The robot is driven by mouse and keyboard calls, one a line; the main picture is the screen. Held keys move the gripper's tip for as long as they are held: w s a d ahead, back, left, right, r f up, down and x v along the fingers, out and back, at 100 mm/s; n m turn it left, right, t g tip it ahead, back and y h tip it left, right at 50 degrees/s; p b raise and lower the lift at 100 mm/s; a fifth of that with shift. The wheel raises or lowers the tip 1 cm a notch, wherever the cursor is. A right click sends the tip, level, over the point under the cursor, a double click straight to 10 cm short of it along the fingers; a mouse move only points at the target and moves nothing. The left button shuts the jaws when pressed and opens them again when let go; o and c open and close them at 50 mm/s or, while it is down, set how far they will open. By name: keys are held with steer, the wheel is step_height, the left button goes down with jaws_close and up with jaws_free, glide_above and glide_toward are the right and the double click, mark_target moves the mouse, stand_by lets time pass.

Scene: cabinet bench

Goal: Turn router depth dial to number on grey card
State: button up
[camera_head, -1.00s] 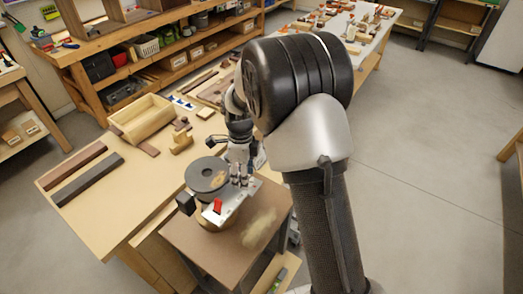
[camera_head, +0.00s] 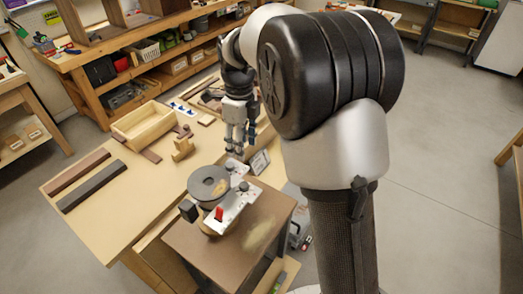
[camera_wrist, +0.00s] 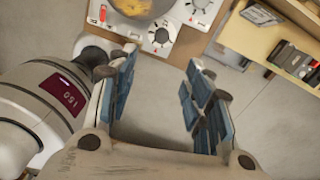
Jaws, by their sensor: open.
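A machine with a round grey disc (camera_head: 208,183) and a white plate (camera_head: 232,211) stands on a brown stand. The plate carries dark dials and a red switch (camera_head: 219,213). In the wrist view one dial (camera_wrist: 161,36) shows on the white plate near the top, with another dial (camera_wrist: 200,4) at the top edge; their numbers are too small to read. A small framed grey card (camera_head: 260,162) stands behind the plate; its number is unreadable. My gripper (camera_head: 237,149) is open and empty, above and beyond the plate, pointing down and touching nothing visible.
A wooden tray (camera_head: 145,122) and dark wood strips (camera_head: 92,185) lie on the bench to the left. A small wooden block (camera_head: 183,148) is left of my gripper. Shelves stand behind. My arm hides much of the right side.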

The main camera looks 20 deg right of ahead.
steer(key=s+r+n+t, duration=0.1)
steer(key=s+r+n, duration=0.4)
steer(key=s+n, duration=0.2)
steer(key=s+r+n+t, duration=0.1)
steer(key=s+r+n, duration=0.4)
steer(key=s+n, duration=0.2)
steer(key=shift+s+a+t, duration=0.15)
steer(key=shift+s+t, duration=0.15)
steer(key=shift+s, duration=0.8)
